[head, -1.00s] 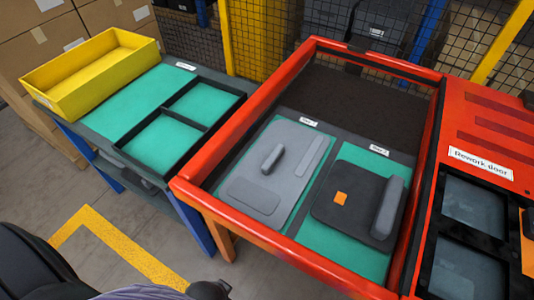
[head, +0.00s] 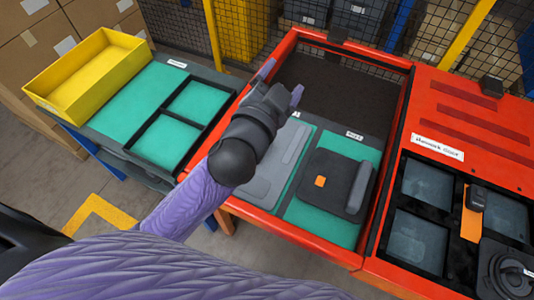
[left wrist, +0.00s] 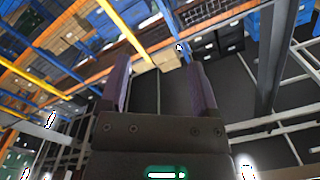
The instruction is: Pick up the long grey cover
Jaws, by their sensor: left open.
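A long grey raised bar (head: 360,187) lies along the right side of the dark panel (head: 322,202) in the red-framed tray. I cannot tell for certain which of these long grey pieces is the cover. My left gripper (head: 281,82) is open and empty above the tray's upper left part, apart from these pieces. My left arm hides part of the grey panel and its small raised handle. The left wrist view shows the open fingers (left wrist: 157,88) with nothing between them. My right gripper is not in view.
The red tray rim (head: 215,132) surrounds the panels. A yellow bin (head: 62,97) and a black divider frame (head: 140,157) sit on the left bench. A mesh fence is behind. The tray's dark far part is bare.

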